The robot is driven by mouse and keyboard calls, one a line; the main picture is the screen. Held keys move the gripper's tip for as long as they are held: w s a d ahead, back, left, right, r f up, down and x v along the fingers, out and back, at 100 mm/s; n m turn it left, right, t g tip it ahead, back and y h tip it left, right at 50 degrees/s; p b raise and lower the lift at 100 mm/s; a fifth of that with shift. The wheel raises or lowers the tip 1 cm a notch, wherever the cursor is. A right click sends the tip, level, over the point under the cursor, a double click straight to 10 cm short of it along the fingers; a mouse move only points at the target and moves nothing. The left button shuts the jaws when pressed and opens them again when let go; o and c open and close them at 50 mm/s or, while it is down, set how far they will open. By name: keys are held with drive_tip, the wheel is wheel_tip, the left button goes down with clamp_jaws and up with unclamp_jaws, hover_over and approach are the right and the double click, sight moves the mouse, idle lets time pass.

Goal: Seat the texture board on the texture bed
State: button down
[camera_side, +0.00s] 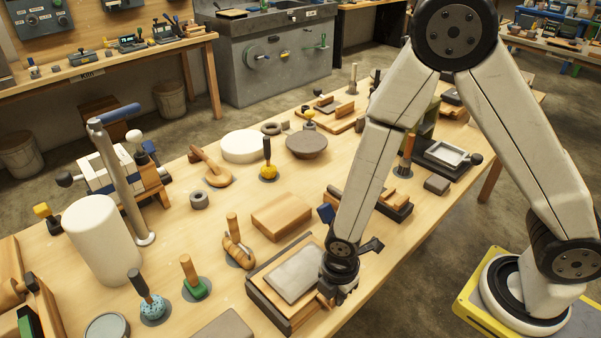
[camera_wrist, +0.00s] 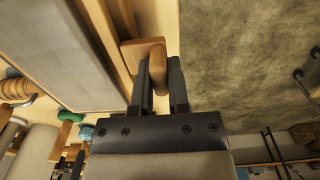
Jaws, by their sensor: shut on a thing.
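The texture board (camera_side: 295,275) is a pale grey panel in a wooden frame, at the front middle of the bench in the side view. Its grey face also fills the upper left of the wrist view (camera_wrist: 65,50). The texture bed (camera_side: 266,309) shows as a dark edge around and under the board; I cannot tell whether the board rests fully down on it. My gripper (camera_side: 335,290) is at the board's right edge. In the wrist view my gripper (camera_wrist: 160,85) is shut on a wooden grip (camera_wrist: 142,50) at that edge. The fingers hide part of the grip.
A wooden block (camera_side: 282,216) lies just behind the board. A dark tray (camera_side: 395,208) lies behind my gripper. The bench edge and floor lie close to the right.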

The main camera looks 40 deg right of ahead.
drive_tip(key=shift+f, duration=0.4)
idle(0.6)
idle(0.5)
drive_tip(key=c, duration=0.8)
unclamp_jaws()
drive_tip(key=shift+o, duration=0.2)
drive_tip(key=shift+r, duration=1.75)
drive_tip(key=o, duration=0.6)
drive_tip(key=shift+c, duration=0.2)
drive_tip(key=shift+o, duration=1)
